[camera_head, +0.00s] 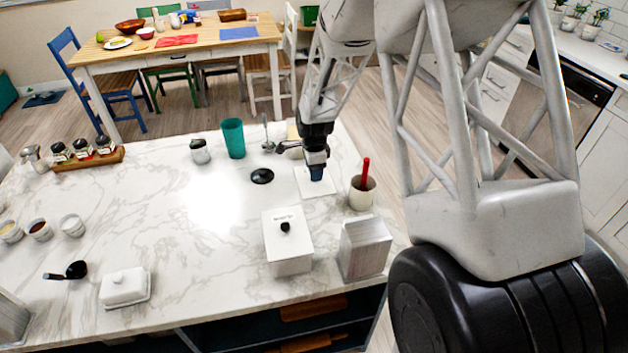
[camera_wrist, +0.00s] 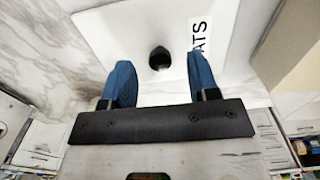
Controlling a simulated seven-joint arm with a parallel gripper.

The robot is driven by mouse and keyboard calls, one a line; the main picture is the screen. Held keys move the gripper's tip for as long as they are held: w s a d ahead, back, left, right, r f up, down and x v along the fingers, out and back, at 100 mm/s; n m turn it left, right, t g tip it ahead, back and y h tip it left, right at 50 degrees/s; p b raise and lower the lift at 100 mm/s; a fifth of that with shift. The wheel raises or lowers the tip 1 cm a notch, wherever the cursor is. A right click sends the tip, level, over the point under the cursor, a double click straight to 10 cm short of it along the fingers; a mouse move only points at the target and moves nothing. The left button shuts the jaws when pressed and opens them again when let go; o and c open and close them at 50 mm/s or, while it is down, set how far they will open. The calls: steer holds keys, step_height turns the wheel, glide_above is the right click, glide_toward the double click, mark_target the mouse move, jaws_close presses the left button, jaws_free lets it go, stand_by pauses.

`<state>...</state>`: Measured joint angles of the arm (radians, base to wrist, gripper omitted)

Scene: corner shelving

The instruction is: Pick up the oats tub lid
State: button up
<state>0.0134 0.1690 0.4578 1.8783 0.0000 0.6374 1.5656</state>
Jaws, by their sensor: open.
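The oats tub lid (camera_wrist: 110,35) is a white square plate with a black knob (camera_wrist: 159,59) and a printed label of which "ATS" shows. In the head view, the white plate (camera_head: 303,186) under my gripper appears to be this lid, lying flat, its knob hidden. My gripper (camera_head: 317,174) points down over it. In the wrist view, the blue fingers of my gripper (camera_wrist: 159,72) are apart, one on each side of the knob, with nothing held. I cannot tell whether they touch the lid.
A white lidded tub (camera_head: 288,255) with a black knob stands nearer the front. A grey metal box (camera_head: 364,250) and a cream crock (camera_head: 361,197) with a red utensil stand to the right. A black disc (camera_head: 262,176) and teal cup (camera_head: 233,139) are left.

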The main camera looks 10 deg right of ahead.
steer(key=shift+f, duration=1)
steer(key=c, duration=1)
